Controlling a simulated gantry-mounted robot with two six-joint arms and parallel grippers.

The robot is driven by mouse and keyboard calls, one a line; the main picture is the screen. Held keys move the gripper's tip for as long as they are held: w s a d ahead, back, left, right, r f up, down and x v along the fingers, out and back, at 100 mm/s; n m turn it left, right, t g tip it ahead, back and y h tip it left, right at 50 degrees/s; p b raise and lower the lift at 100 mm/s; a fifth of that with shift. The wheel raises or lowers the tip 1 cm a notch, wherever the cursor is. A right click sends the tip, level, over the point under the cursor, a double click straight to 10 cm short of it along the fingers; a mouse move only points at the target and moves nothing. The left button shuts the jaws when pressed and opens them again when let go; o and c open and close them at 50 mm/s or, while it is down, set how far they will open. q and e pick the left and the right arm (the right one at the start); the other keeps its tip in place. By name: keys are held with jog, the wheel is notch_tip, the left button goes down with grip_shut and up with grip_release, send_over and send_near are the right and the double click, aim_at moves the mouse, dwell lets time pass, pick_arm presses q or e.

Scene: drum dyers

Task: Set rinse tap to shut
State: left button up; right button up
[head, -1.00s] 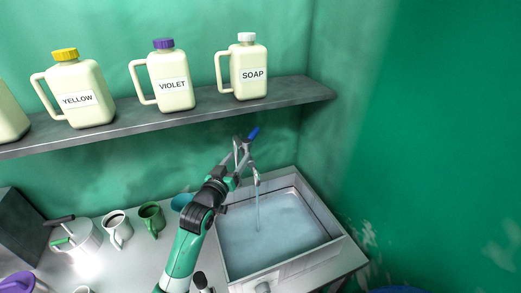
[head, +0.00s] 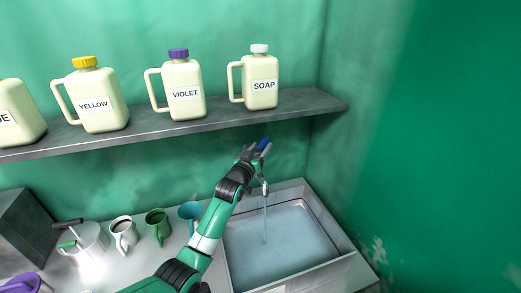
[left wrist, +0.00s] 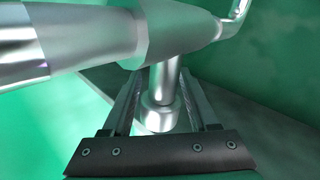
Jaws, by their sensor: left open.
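The rinse tap is a shiny metal fitting on the back wall, with a blue lever (head: 264,143) angled up to the right and a spout (head: 265,188) below. A thin stream of water (head: 265,220) runs from it into the sink. My left gripper (head: 253,153) is up at the tap, close beside the lever, and its arm hides part of the tap body. In the left wrist view my open jaws (left wrist: 165,95) lie either side of a short metal stem (left wrist: 160,105), below a thick metal pipe (left wrist: 90,35). Contact cannot be told. My right gripper is not in view.
The sink (head: 350,262) holds bluish water. A shelf (head: 225,116) above carries the SOAP jug (head: 262,95), VIOLET jug (head: 185,100) and YELLOW jug (head: 95,115). A teal mug (head: 189,211), green mug (head: 157,224) and white mug (head: 123,238) stand left of the arm.

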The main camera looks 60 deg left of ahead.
pick_arm(q)
grip_shut()
dwell(1.4)
